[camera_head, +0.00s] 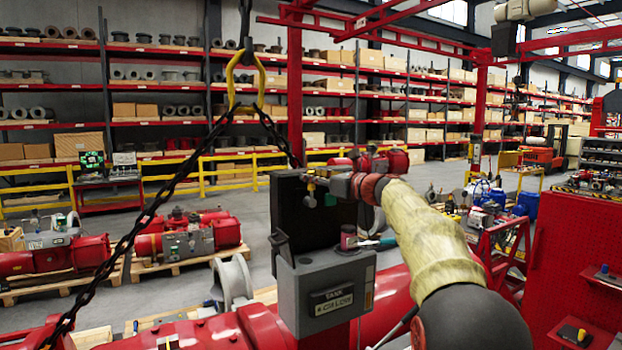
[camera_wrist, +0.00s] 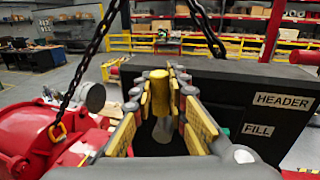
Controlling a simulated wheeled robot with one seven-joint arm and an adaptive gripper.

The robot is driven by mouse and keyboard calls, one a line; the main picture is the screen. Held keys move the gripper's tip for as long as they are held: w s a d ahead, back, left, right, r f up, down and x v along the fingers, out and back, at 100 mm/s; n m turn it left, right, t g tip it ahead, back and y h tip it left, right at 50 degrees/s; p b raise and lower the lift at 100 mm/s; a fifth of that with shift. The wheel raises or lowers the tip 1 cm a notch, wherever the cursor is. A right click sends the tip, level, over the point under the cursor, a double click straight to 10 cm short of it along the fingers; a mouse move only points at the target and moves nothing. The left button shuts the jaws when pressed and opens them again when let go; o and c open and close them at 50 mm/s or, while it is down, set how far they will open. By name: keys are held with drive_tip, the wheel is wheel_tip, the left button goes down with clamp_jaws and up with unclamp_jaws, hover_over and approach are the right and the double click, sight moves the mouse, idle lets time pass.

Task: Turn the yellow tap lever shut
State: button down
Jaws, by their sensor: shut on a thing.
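The yellow tap lever (camera_wrist: 160,88) stands between the two fingers of my gripper (camera_wrist: 161,78) in the wrist view. The yellow finger pads flank it on both sides, and the jaws are shut on it. In the head view my gripper (camera_head: 318,183) is at the upper front of a dark grey panel (camera_head: 300,222). A small yellow part shows beside the gripper there, but it is too small to tell the lever's angle. The tap body is mostly hidden by the gripper. In the wrist view the dark panel (camera_wrist: 225,88) carries HEADER and FILL labels.
Black chains (camera_head: 150,205) hang from a yellow ring (camera_head: 245,80) left of the panel. Red actuators (camera_head: 190,238) lie on pallets at left. A red pegboard (camera_head: 575,260) stands at right.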

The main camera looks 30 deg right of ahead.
drive_tip(key=shift+a, duration=0.1)
drive_tip(key=shift+a+f+n+g+h, duration=0.2)
drive_tip(key=shift+a+n+g+h, duration=0.15)
drive_tip(key=shift+a+n, duration=1.1)
drive_tip(key=shift+a+f+n+g+h+b, duration=0.15)
drive_tip(key=shift+a+f+n+g+b, duration=0.2)
drive_tip(key=shift+n, duration=0.6)
drive_tip(key=shift+a+f+n+h+b, duration=0.1)
drive_tip(key=shift+a+f+n, duration=0.35)
drive_tip(key=shift+n, duration=0.45)
drive_tip(key=shift+a, duration=0.1)
drive_tip(key=c, duration=1.8)
unclamp_jaws()
drive_tip(key=shift+o, duration=0.3)
drive_tip(key=shift+s+r, duration=0.1)
drive_tip(key=v, duration=1.2)
